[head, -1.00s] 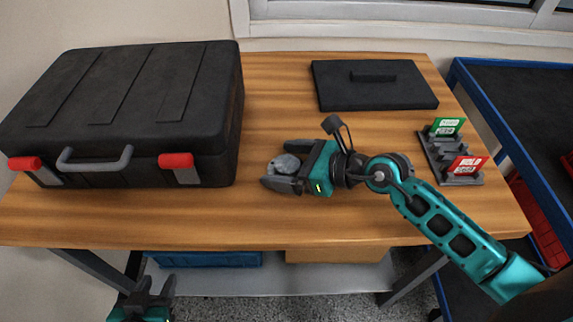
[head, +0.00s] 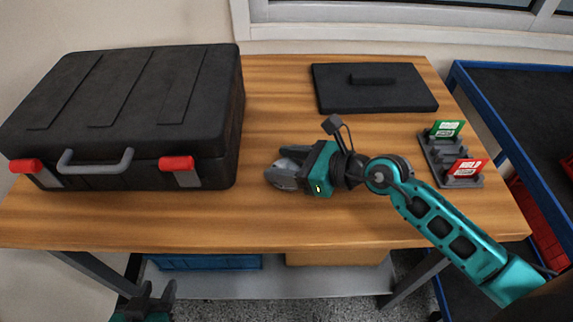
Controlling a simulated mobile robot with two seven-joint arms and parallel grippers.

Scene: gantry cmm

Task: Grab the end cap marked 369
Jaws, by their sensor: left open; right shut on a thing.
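A small grey metallic part, the end cap (head: 283,171), is between the fingers of my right gripper (head: 280,168) over the middle of the wooden table. The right gripper is shut on it, and its fingers hide much of it. No number can be read on it. I cannot tell whether it touches the tabletop. My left gripper (head: 146,300) is open and empty at the bottom edge, below the table's front edge.
A large black case (head: 130,110) with red latches is shut on the left of the wooden table (head: 300,232). A black lidded panel (head: 372,88) lies at the back. A rack (head: 452,165) with green and red cards stands right. A blue-edged cart (head: 500,130) adjoins.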

